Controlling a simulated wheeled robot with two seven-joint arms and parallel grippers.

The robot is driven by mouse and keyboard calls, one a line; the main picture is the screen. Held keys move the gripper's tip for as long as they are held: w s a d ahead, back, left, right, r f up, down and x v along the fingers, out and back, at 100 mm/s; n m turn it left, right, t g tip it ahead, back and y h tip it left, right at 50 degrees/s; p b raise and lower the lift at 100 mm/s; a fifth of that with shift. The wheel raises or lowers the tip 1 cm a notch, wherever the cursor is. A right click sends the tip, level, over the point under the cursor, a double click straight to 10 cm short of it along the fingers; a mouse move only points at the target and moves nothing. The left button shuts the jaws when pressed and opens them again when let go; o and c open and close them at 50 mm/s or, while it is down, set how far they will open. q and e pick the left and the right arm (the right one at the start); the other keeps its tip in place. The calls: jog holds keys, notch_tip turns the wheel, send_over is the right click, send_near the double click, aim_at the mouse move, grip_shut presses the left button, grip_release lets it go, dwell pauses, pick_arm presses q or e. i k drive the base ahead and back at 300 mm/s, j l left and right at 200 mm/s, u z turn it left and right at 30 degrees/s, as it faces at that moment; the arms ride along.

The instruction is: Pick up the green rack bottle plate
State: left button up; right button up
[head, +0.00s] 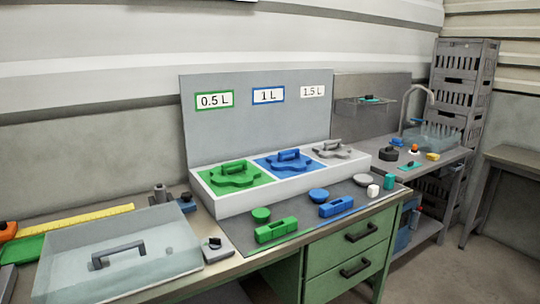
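The green rack bottle plate (236,174) lies in the left bay of the white rack (232,204), below the green-framed 0.5 L sign (214,101). It is a flat, lobed plate with a raised bar handle on top. A blue plate (289,160) of similar shape lies in the middle bay, and a grey plate (331,150) lies in the right bay. Neither of my grippers is in view, and nothing visible touches the green plate.
A dark mat (241,239) in front of the rack holds green, blue and grey pieces. A clear box (72,279) with a dark handle stands at left, near a yellow ruler (75,219). Grey crates (466,60) are stacked beyond the sink bench at right.

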aim_at(261, 215)
jog(key=i+l, duration=0.4)
jog(key=l, duration=0.15)
jog(key=i+l, duration=0.4)
jog(key=l, duration=0.15)
jog(key=i+l, duration=0.35)
jog(key=l, duration=0.15)
